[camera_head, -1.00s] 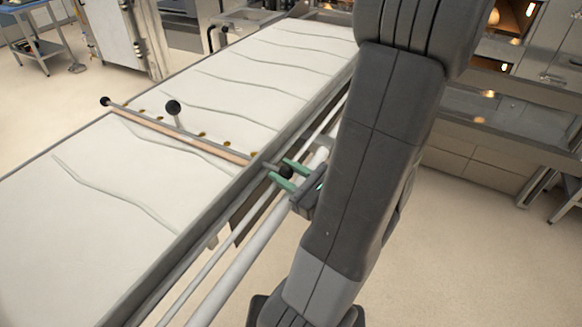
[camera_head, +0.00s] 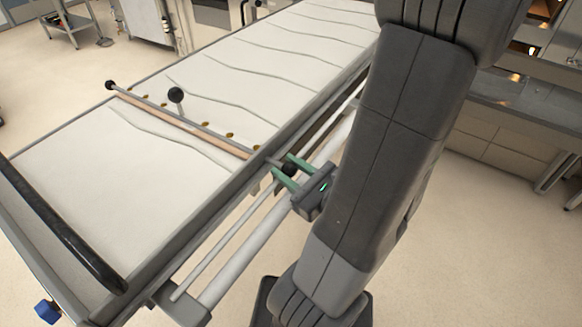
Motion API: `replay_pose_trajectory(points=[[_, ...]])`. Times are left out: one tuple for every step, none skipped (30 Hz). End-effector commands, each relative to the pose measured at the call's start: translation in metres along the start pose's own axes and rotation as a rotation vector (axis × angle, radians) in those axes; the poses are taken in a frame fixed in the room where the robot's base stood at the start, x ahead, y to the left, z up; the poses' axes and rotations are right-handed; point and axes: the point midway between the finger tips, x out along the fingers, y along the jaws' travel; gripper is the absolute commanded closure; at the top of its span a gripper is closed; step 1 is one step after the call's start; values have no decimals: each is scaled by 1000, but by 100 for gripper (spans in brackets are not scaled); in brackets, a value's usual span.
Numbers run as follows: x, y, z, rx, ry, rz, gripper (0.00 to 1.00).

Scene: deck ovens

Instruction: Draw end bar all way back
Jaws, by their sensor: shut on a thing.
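The end bar (camera_head: 185,129) is a thin crossbar with a wooden strip and brass-coloured studs beside it. It spans the pale cloth bed of the long loader. A black knob (camera_head: 109,85) caps its far end, and another black knob (camera_head: 176,95) stands up from it. My gripper (camera_head: 288,170) has green fingers and is shut on the bar's near-end black knob, just outside the loader's side rail. The fingers partly hide this knob.
The loader's left end has a black handle (camera_head: 65,222) and a blue block (camera_head: 47,311). Two pale rails (camera_head: 245,249) run along its near side. Ovens (camera_head: 520,100) stand at the right. Open floor (camera_head: 470,250) lies at the lower right.

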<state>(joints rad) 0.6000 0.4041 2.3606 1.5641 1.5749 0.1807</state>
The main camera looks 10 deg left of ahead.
Motion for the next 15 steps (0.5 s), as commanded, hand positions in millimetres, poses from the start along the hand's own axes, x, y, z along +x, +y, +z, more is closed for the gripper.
replay_pose_trajectory(points=[[0, 4, 1, 5, -1, 8, 100], [0, 4, 1, 5, -1, 8, 100], [0, 4, 0, 6, -1, 8, 100], [0, 4, 0, 6, -1, 9, 100], [0, 4, 0, 6, -1, 9, 100], [0, 4, 0, 7, -1, 9, 66], [0, 4, 0, 7, -1, 9, 60], [0, 4, 0, 7, -1, 8, 54], [0, 4, 0, 6, -1, 8, 49], [0, 3, 0, 6, -1, 7, 49], [0, 3, 0, 6, 0, 7, 49], [0, 3, 0, 5, 0, 7, 49], [0, 3, 0, 5, 0, 6, 49], [0, 2, 0, 5, 0, 6, 49], [0, 2, 0, 5, 0, 5, 49]])
